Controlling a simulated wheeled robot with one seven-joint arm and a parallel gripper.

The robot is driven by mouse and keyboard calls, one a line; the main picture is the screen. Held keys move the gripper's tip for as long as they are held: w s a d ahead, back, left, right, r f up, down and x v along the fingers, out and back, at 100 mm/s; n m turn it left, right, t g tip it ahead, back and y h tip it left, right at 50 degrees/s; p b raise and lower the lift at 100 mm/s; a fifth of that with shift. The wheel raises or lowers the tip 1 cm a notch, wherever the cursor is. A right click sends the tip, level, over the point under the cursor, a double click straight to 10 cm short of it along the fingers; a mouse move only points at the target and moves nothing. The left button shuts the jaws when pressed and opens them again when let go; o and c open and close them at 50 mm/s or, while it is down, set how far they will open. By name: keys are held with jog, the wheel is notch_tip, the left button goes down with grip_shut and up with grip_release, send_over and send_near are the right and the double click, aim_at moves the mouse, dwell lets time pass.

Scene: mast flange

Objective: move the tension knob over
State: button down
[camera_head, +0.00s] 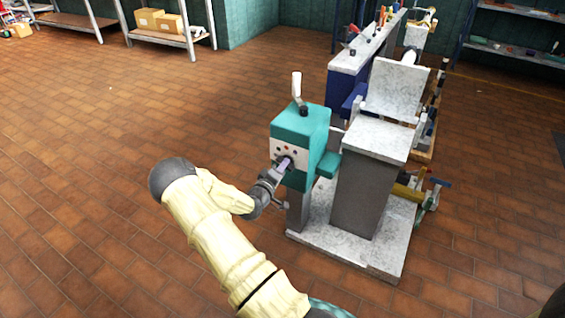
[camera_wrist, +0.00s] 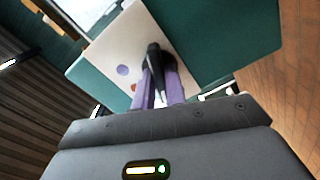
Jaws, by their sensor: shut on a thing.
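A teal machine box (camera_head: 302,125) with a pale front panel (camera_head: 287,150) stands on a post in the middle of the head view. In the wrist view the same panel (camera_wrist: 112,58) fills the upper middle. My gripper (camera_head: 284,163) reaches the panel from the lower left. Its two purple fingers (camera_wrist: 158,70) are shut on a dark knob (camera_wrist: 154,52), which I take for the tension knob. The fingers and the arm hide the knob in the head view, and its exact setting cannot be read.
A white lever (camera_head: 297,86) stands on top of the box. A grey pedestal (camera_head: 364,190) on a pale base plate (camera_head: 350,248) stands just right. A long bench (camera_head: 366,45) with tools is behind. The tiled floor to the left is clear.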

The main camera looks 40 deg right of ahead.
jog(key=n+p, duration=0.1)
jog(key=n, duration=0.3)
jog(key=shift+n, duration=0.3)
dwell(0.4)
jog(key=c, duration=1.4)
grip_release()
jog(key=shift+d, duration=0.1)
jog(key=shift+c, duration=0.2)
jog(key=p+v, duration=0.3)
jog(key=v, duration=1.4)
jog(key=shift+a, duration=0.25)
